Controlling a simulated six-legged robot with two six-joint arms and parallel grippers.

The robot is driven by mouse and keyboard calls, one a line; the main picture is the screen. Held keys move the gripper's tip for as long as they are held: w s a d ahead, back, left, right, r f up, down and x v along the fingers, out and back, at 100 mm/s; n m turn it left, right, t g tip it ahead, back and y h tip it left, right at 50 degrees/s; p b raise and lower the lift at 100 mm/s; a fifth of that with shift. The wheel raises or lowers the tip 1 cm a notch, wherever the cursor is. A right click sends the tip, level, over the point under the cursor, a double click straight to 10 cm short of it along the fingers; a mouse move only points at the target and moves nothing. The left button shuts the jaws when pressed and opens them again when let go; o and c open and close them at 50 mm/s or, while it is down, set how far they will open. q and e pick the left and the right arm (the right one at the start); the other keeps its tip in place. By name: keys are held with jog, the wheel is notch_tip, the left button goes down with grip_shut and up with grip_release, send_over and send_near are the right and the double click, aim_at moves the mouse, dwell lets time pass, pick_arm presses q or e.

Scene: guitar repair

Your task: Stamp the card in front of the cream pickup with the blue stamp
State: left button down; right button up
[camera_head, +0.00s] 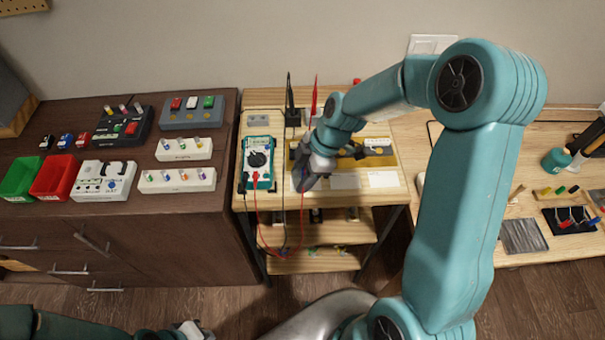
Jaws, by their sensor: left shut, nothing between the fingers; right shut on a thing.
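My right gripper (304,181) is over the front left of the small wooden workbench. It is shut on a small dark thing, probably the blue stamp, mostly hidden by the fingers. White cards lie along the bench front: a middle card (345,181) and a right card (383,179). A pale edge shows at the gripper, where a left card may be partly covered. Behind the cards is a yellowish strip with pickups, including a pale one (378,149); my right arm hides part of this row. My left gripper (192,329) is shut and empty at the bottom edge, low before the dark cabinet.
A teal multimeter (258,162) with red and black leads stands left of the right gripper. A bench with tools (520,238) is at right.

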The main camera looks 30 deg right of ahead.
jog(key=shift+s+f+b, duration=0.1)
jog(key=shift+b, duration=0.25)
dwell(1.1)
jog(key=shift+r+p, duration=1.5)
jog(key=shift+r, duration=2.1)
